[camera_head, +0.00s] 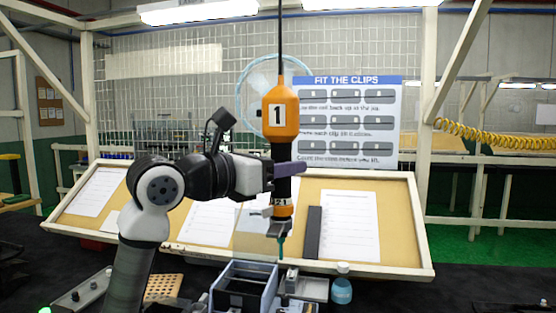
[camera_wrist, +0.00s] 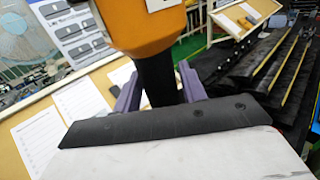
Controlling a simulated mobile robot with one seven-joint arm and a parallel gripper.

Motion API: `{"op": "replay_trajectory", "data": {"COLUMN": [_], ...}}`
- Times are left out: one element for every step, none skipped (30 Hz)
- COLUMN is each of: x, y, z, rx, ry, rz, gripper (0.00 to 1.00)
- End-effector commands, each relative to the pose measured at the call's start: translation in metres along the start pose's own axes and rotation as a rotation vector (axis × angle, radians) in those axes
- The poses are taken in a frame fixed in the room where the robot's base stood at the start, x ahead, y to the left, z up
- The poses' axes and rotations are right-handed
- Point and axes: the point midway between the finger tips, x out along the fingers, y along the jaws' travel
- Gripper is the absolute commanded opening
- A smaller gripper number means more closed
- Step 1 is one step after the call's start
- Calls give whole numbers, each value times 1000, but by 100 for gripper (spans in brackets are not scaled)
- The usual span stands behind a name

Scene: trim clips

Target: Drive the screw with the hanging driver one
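The hanging driver one (camera_head: 281,107) has an orange body marked 1, a black grip, a lower orange band and a thin teal tip. It hangs upright from a dark cable in the head view. My gripper (camera_head: 287,169) comes from the left, its purple fingers at the black grip. In the wrist view the fingers (camera_wrist: 160,84) lie on both sides of the grip, close against it, below the orange body (camera_wrist: 145,28). The tip points down above a grey fixture (camera_head: 290,283) on the bench. I cannot make out a screw; the tip's lower end is small and unclear.
A grey-blue open bin (camera_head: 244,288) stands left of the fixture, a small teal bottle (camera_head: 341,290) right of it. A perforated tan block (camera_head: 163,287) lies further left. Behind is a sloped board (camera_head: 400,237) with paper sheets and a dark strip (camera_head: 313,232).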

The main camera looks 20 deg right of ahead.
Motion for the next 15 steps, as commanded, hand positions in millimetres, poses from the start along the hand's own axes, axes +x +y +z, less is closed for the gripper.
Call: {"op": "replay_trajectory", "data": {"x": [0, 0, 0, 0, 0, 0, 0, 0, 0, 0, 0, -1, -1, -1, -1], "y": [0, 0, 0, 0, 0, 0, 0, 0, 0, 0, 0, 0, 0, 0, 0], "z": [0, 0, 0, 0, 0, 0, 0, 0, 0, 0, 0, 1, 1, 1, 1], "rx": [0, 0, 0, 0, 0, 0, 0, 0, 0, 0, 0, 1, 1, 1, 1], "ry": [0, 0, 0, 0, 0, 0, 0, 0, 0, 0, 0, -3, -3, -3, -2], "rz": [0, 0, 0, 0, 0, 0, 0, 0, 0, 0, 0, 0, 0, 0, 1], "gripper": [34, 30, 25, 21, 17, 12, 8, 4, 0, 0, 0, 0, 0, 0, 0]}}
